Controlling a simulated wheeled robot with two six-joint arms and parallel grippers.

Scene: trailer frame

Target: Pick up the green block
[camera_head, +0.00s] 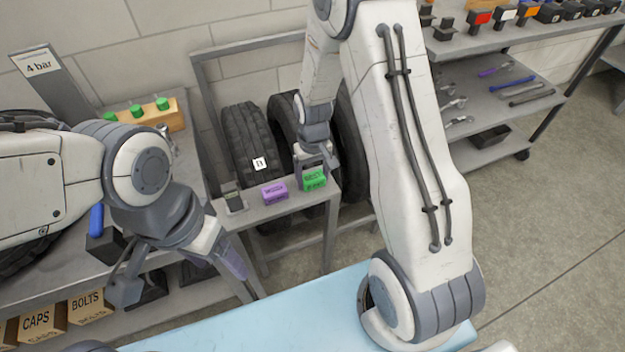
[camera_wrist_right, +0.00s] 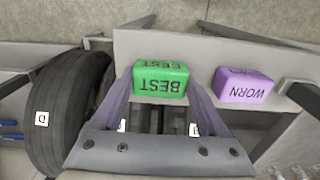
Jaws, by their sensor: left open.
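The green block (camera_head: 314,180), marked BEST, is at the right end of a narrow grey stand. My right gripper (camera_head: 315,160) reaches down to it from above. In the right wrist view the green block (camera_wrist_right: 160,80) lies between the tips of my two right fingers, one close at each side. I cannot tell whether they press on it or whether it is clear of the stand.
A purple block (camera_head: 274,192), marked WORN, sits left of the green one on the stand (camera_head: 257,212). Tyres (camera_head: 243,140) stand upright behind it. A light blue surface (camera_head: 270,325) is in front. A tool shelf (camera_head: 500,105) is at the right.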

